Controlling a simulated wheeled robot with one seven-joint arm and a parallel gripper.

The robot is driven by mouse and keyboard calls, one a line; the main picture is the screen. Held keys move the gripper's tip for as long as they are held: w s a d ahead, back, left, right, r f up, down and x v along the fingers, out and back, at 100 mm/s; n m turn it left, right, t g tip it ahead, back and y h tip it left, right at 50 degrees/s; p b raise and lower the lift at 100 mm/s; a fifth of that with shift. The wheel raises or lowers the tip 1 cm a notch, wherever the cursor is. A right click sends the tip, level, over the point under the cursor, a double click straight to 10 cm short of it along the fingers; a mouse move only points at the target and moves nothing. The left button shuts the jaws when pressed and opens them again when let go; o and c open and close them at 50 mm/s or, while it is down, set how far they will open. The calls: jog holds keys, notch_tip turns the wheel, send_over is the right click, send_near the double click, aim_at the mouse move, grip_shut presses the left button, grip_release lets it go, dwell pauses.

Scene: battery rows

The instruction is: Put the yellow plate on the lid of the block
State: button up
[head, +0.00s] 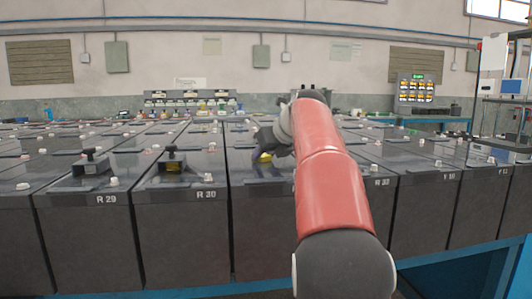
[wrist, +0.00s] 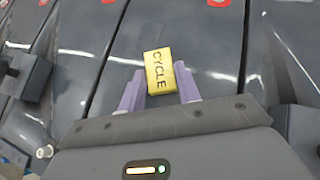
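The yellow plate (wrist: 159,71), marked "CYCLE", sits between the two purple fingers of my gripper (wrist: 160,88) in the wrist view. The fingers meet its side edges, so my gripper looks shut on it. In the head view the yellow plate (head: 265,157) shows small below my gripper (head: 268,148), over the front part of the dark lid (head: 262,172) of the block right of R 30. I cannot tell whether the plate touches the lid. My red arm hides part of this block and its label.
Block R 30 (head: 180,235) has a black-handled piece (head: 173,153) with some yellow under it on its lid. Block R 29 (head: 92,240) carries a similar black piece (head: 90,163). White caps stand on several lids. More block rows extend behind.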

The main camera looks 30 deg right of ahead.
jog(key=o, duration=0.3)
jog(key=shift+r, duration=0.1)
jog(key=shift+s+r, duration=0.1)
jog(key=shift+r, duration=0.15)
jog(key=p+v, duration=0.1)
jog(key=v, duration=1)
jog(key=shift+s+d+r, duration=0.1)
jog(key=shift+s+r, duration=0.1)
jog(key=shift+s, duration=0.05)
